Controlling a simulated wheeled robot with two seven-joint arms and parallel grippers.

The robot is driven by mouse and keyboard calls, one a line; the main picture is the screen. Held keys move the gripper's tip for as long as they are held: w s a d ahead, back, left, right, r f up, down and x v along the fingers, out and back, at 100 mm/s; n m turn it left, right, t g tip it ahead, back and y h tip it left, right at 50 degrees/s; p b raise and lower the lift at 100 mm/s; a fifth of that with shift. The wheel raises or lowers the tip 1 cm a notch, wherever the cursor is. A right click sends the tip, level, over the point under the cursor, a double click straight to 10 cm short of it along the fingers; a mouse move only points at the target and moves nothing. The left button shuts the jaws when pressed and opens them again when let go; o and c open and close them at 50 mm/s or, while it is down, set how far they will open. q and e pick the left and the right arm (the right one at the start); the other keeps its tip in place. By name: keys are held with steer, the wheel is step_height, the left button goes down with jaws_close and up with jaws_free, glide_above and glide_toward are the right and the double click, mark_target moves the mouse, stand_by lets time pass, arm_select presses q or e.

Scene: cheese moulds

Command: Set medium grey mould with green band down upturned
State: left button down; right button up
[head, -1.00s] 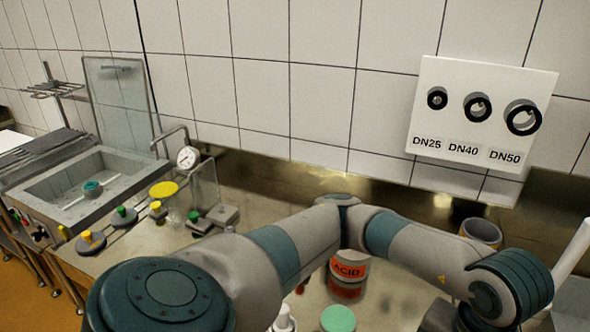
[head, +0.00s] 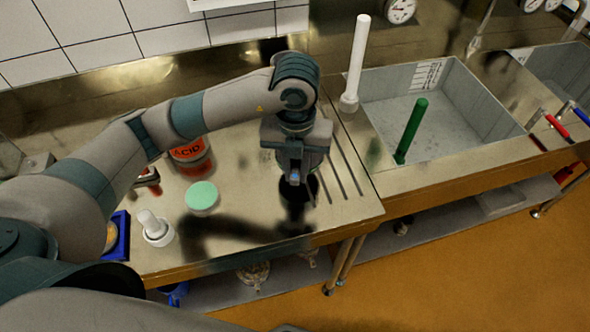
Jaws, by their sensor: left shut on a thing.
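My left gripper (head: 293,178) points down over the steel worktop (head: 250,210), just left of the draining grooves. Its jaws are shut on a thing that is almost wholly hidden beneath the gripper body. I cannot make out a grey wall, a green band or which way up it is. A dark shadow or reflection lies on the steel just below the gripper. Whether the held thing touches the worktop cannot be told. My right gripper is not in view.
A pale green round lid (head: 202,196), a red ACID container (head: 191,156), a white bottle-like item (head: 155,228) and a blue tray (head: 120,238) stand left. A white upright tube (head: 356,62) and a sink (head: 455,110) with a green rod (head: 411,130) lie right. The grooved steel (head: 345,165) is bare.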

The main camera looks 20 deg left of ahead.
mark_target(296, 164)
arm_select(q)
steer(key=shift+w+a+f+p, duration=0.2)
steer(key=shift+w+f, duration=0.15)
steer(key=shift+w, duration=0.25)
steer(key=shift+w+a+f+p, duration=0.1)
steer(key=shift+w+a+f, duration=0.1)
steer(key=shift+w+f, duration=0.3)
steer(key=shift+w+a+f, duration=0.1)
steer(key=shift+w+f, duration=0.05)
steer(key=shift+w, duration=0.35)
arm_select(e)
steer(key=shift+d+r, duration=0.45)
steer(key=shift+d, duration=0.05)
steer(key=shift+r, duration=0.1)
